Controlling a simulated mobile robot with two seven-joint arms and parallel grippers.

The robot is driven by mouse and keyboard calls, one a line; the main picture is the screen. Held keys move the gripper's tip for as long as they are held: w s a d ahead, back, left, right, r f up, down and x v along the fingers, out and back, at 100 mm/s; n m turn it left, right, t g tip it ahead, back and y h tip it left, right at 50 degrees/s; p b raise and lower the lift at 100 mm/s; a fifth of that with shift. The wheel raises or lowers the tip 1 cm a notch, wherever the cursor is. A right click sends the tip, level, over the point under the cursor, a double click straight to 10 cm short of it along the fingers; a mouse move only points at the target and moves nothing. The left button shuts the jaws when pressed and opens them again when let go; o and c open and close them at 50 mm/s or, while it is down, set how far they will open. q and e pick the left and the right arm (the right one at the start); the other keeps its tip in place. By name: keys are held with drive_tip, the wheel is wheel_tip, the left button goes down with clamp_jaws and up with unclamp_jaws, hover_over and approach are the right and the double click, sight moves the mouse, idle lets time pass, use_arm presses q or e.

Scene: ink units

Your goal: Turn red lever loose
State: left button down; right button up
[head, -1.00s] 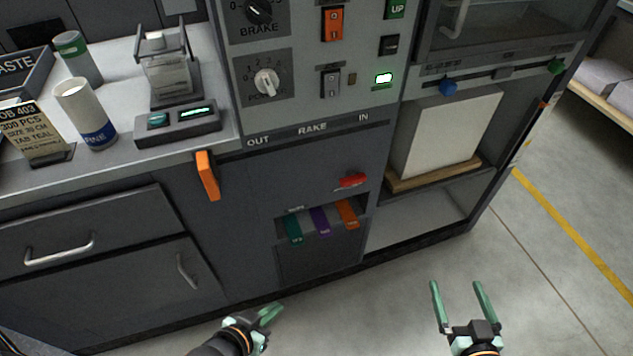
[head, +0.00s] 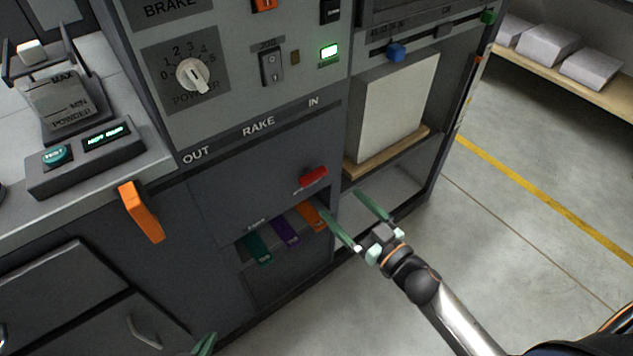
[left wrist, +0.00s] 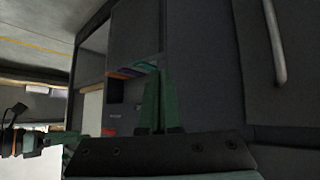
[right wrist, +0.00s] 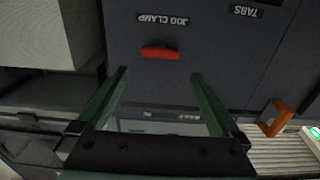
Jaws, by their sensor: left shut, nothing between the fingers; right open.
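The red lever (head: 313,176) is on the dark cabinet front, below the RAKE lettering. In the right wrist view the red lever (right wrist: 160,53) lies crosswise beside an upside-down "JOG CLAMP" label, ahead of the gap between my fingertips. My right gripper (head: 343,204) is open and empty, below and right of the lever in the head view, apart from it. My left gripper (head: 205,343) is shut and empty at the bottom edge, mostly cut off. Its closed fingers (left wrist: 155,75) show in the left wrist view, with a small red patch of the lever (left wrist: 112,132) beyond.
Teal, purple and orange tabs (head: 285,233) sit in a slot just under the lever. An orange handle (head: 141,212) sticks out from the cabinet at left. A bay with a pale block (head: 396,100) on a wooden board is at right. Floor to the right is clear.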

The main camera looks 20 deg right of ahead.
sight(316, 179)
drive_tip(key=x, duration=0.5)
drive_tip(key=shift+w+b, duration=0.1)
drive_tip(key=shift+b, duration=0.2)
drive_tip(key=x, duration=0.3)
drive_tip(key=shift+w+a, duration=0.2)
drive_tip(key=shift+w, duration=0.2)
use_arm(q)
drive_tip(key=shift+w+a+r+t, duration=0.25)
drive_tip(key=shift+w+r+t, duration=0.65)
drive_tip(key=shift+w+r, duration=0.25)
use_arm(e)
drive_tip(key=c, duration=1.1)
